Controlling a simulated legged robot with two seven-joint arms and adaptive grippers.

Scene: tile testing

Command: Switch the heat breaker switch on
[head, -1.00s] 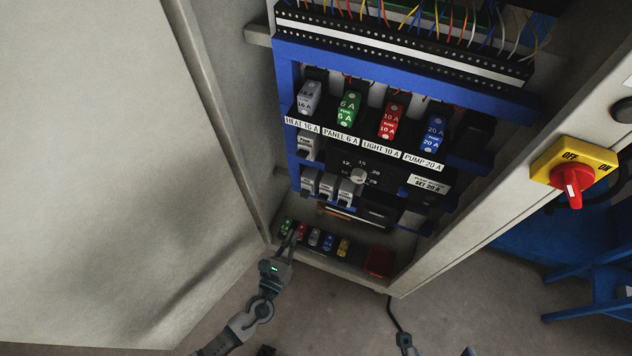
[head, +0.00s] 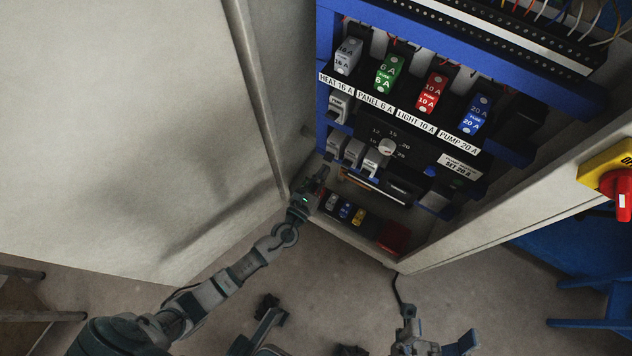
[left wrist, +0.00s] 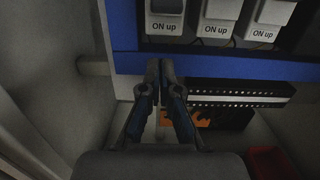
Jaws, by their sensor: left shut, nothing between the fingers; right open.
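In the head view the HEAT 16 A label (head: 336,84) is at the panel's left, with a grey breaker (head: 338,107) below it. A lower row has three grey breakers, the leftmost (head: 336,147) nearest my left gripper. In the left wrist view these show "ON up" labels, the left one (left wrist: 165,20) above my fingertips. Which one is the heat breaker I cannot tell from the labels. My left gripper (head: 320,178) is shut and empty, just below that row, its tips (left wrist: 160,66) over the blue rail. My right gripper (head: 438,338) is open, low at the bottom edge.
Coloured fuses (head: 388,74) sit above the labels. A blue rail (left wrist: 200,65) runs under the breakers. Spare fuses (head: 345,210) and a red box (head: 393,236) lie on the cabinet floor. The cabinet door (head: 130,120) is close on the left; a red rotary switch (head: 618,190) is right.

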